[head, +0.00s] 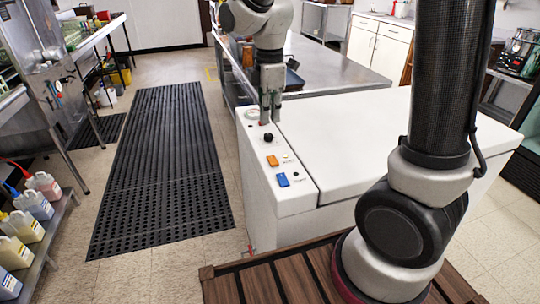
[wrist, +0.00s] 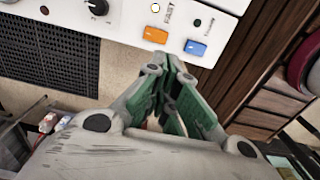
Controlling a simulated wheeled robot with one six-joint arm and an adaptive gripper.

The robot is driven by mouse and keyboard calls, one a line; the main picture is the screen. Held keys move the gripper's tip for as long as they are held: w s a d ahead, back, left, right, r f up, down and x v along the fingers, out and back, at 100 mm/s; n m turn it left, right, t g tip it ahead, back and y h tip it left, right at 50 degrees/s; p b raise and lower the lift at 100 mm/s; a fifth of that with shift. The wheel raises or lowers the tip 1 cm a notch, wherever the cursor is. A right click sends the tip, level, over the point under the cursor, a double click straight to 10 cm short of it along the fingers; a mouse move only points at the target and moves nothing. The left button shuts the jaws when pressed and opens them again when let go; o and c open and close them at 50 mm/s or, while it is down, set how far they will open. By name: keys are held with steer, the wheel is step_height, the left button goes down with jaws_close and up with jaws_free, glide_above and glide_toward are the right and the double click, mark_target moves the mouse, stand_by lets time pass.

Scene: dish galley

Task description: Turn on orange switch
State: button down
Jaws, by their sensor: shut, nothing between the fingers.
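The orange switch (head: 272,161) is a small rocker on the white control strip along the left side of a white machine. It also shows in the wrist view (wrist: 155,35), left of the blue switch (wrist: 195,48). My gripper (head: 265,122) is shut and empty, pointing down over the far part of the strip near the black knob (head: 268,138). In the wrist view my gripper's green-padded fingers (wrist: 170,80) are together below the switches in the picture. I cannot tell whether the fingertips touch the panel. Whether the switch is on or off is not clear.
The blue switch (head: 283,180) lies just nearer than the orange one. A gauge (head: 252,113) sits at the strip's far end. The white machine top (head: 340,140) is bare. A black mat (head: 160,165) covers the floor at left, and a steel counter (head: 320,65) stands behind.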

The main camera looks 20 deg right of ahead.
mark_target(269, 160)
step_height(269, 160, down, 14)
steer(key=shift+r, duration=0.2)
stand_by(0.4)
steer(key=shift+s+f, duration=0.15)
steer(key=shift+f, duration=0.15)
steer(key=shift+w+r, duration=0.3)
steer(key=shift+w, duration=0.45)
steer(key=shift+r, duration=0.1)
step_height(269, 160, up, 14)
steer(key=s, duration=0.2)
stand_by(0.4)
